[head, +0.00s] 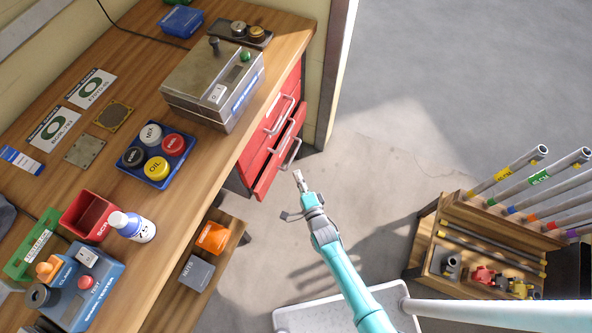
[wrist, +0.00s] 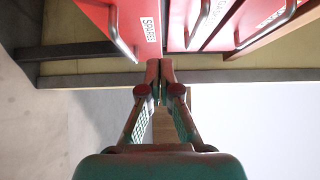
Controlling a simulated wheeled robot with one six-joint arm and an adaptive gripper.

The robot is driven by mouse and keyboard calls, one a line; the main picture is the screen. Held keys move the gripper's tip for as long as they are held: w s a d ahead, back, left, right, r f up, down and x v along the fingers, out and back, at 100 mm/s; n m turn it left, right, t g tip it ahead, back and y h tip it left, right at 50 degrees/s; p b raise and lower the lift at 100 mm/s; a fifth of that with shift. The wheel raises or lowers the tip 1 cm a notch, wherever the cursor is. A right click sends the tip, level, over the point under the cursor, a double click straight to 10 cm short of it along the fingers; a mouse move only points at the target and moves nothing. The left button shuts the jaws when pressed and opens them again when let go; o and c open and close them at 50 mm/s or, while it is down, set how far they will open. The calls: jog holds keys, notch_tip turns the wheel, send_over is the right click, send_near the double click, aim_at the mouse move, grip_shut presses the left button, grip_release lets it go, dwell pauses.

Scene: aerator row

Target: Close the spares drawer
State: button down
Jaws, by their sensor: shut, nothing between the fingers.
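The spares drawer (head: 270,172) is the lowest red drawer in the unit under the bench, and it stands pulled out part way. Its grey bar handle (head: 291,152) faces my arm. In the wrist view the red front of the spares drawer (wrist: 106,18) is at the top left, with a white SPARES label (wrist: 150,30). My gripper (head: 298,176) is shut and empty, in front of the drawer and apart from its handle in the head view. The closed fingertips also show in the wrist view (wrist: 159,66), just below the drawer front.
Another red drawer (head: 275,117) sits above, with its own handle (wrist: 266,24). The wooden bench (head: 215,150) carries a metal tester, a blue tray of caps and a bottle. A wooden rack of tubes (head: 425,250) stands at right. The floor between is clear.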

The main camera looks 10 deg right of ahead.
jog(key=s+d, duration=0.1)
jog(key=s, duration=0.6)
jog(key=w+d+f+m+g, duration=0.1)
jog(key=w+d+m+g, duration=0.5)
jog(key=w, duration=0.4)
notch_tip(320, 180, up, 9)
jog(key=s+m+g+y, duration=0.1)
jog(key=m+g+y, duration=0.25)
jog(key=g, duration=0.25)
send_near(279, 157)
jog(key=shift+n+g+y, duration=0.25)
jog(key=shift+g+y, duration=0.05)
jog(key=shift+y, duration=0.15)
jog(key=f, duration=0.1)
jog(key=w+a+f, duration=0.1)
jog(key=f, duration=0.1)
jog(key=w+a+f, duration=0.1)
jog(key=shift+w+f, duration=0.2)
jog(key=shift+f, duration=0.2)
jog(key=shift+w+a, duration=0.3)
jog(key=shift+a, duration=0.1)
